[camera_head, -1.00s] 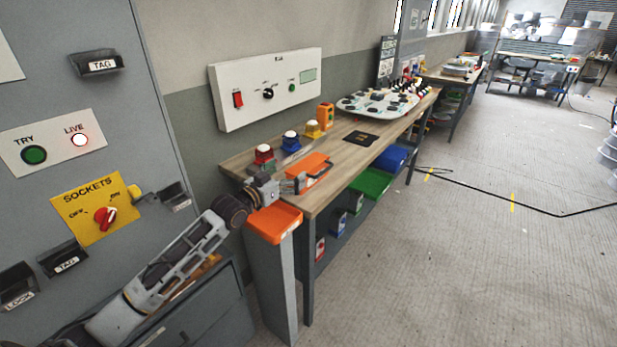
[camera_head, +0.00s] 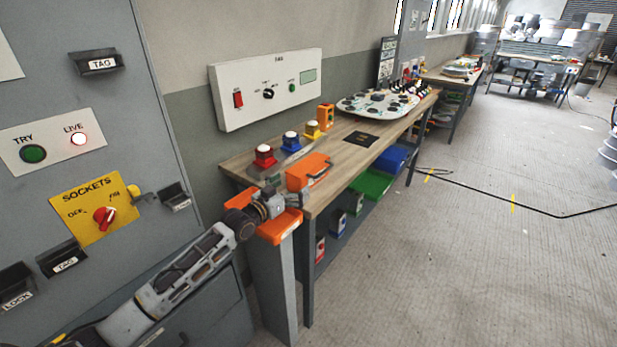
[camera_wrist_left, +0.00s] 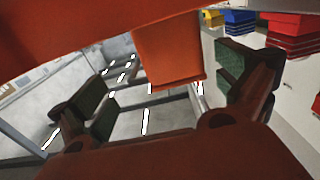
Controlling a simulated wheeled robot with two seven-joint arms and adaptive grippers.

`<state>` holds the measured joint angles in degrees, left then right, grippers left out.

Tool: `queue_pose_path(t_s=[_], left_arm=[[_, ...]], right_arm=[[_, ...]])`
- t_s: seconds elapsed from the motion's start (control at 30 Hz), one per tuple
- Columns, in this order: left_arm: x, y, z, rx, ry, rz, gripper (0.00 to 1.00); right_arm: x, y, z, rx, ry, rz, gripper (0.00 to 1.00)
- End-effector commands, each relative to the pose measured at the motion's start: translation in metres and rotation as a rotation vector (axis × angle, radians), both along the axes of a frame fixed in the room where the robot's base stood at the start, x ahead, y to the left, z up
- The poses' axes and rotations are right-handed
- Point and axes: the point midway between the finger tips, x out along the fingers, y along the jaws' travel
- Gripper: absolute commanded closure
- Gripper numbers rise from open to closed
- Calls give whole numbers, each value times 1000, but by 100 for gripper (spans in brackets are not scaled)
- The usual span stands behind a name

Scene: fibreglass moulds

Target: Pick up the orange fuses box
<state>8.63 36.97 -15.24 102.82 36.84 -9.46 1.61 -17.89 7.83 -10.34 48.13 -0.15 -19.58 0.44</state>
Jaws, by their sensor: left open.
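The orange fuses box (camera_head: 307,168) lies on the near part of the wooden workbench, with a dark handle on its right side. My left gripper (camera_head: 290,200) is just in front of the box, near the bench's front left corner and above the orange tray (camera_head: 268,231). It looks apart from the box. In the left wrist view its two dark finger pads (camera_wrist_left: 168,95) are wide apart with nothing gripped between them. Orange surfaces (camera_wrist_left: 90,30) fill the top of that view; I cannot tell which is box or tray. My right gripper is out of view.
On the workbench (camera_head: 235,165) stand red (camera_head: 264,156), blue (camera_head: 290,142) and yellow (camera_head: 312,130) button units and an orange block (camera_head: 326,117). A grey cabinet (camera_head: 90,120) stands at left. Green (camera_head: 370,185) and blue (camera_head: 391,158) bins sit below the bench. The floor at right is mostly clear.

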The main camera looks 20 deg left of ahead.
Motion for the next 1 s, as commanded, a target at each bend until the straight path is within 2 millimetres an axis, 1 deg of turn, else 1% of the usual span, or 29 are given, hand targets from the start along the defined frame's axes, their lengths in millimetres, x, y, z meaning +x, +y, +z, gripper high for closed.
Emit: queue_pose_path(t_s=[0.2, 0.37, 1.0], left_arm=[[1, 0, 0, 0, -1, 0, 0], [7, -2, 1, 0, -2, 0, 0], [49, -18, 1, 0, -1, 0, 0]], right_arm=[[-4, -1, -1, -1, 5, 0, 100], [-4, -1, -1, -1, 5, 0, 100], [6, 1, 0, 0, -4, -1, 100]])
